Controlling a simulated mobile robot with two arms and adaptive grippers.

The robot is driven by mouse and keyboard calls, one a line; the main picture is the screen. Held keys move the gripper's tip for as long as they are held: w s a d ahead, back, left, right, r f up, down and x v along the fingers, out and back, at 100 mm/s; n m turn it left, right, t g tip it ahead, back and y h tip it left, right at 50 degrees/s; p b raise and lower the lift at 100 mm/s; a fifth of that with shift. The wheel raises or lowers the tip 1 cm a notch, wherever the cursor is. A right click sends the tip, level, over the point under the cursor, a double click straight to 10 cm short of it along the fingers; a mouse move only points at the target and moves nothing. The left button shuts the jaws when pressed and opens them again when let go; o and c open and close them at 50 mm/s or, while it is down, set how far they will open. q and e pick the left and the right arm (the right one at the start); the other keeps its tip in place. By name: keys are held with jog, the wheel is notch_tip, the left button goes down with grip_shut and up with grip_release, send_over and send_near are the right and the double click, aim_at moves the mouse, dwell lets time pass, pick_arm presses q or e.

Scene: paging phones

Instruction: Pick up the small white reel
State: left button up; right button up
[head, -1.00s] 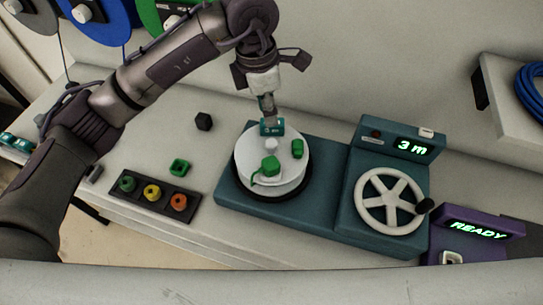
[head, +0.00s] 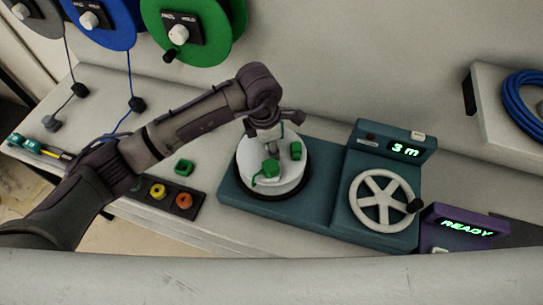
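The small white reel (head: 246,158) lies on the round black turntable of the teal winding machine (head: 322,210). A green clip (head: 271,168) with a loose green strand and a second green piece (head: 296,150) sit on its top. My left gripper (head: 271,150) is over the middle of the reel and hides the white hub there. My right gripper is not in view.
A white handwheel (head: 383,199) and a "3 m" display (head: 404,149) are on the machine's right. A purple box (head: 461,227) reads READY. A dark tray (head: 182,205) with coloured plugs and a green square piece (head: 184,166) are at left. Large cable reels (head: 200,45) hang behind.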

pick_arm(q)
grip_shut()
jog(key=shift+r, duration=0.15)
dwell(0.4)
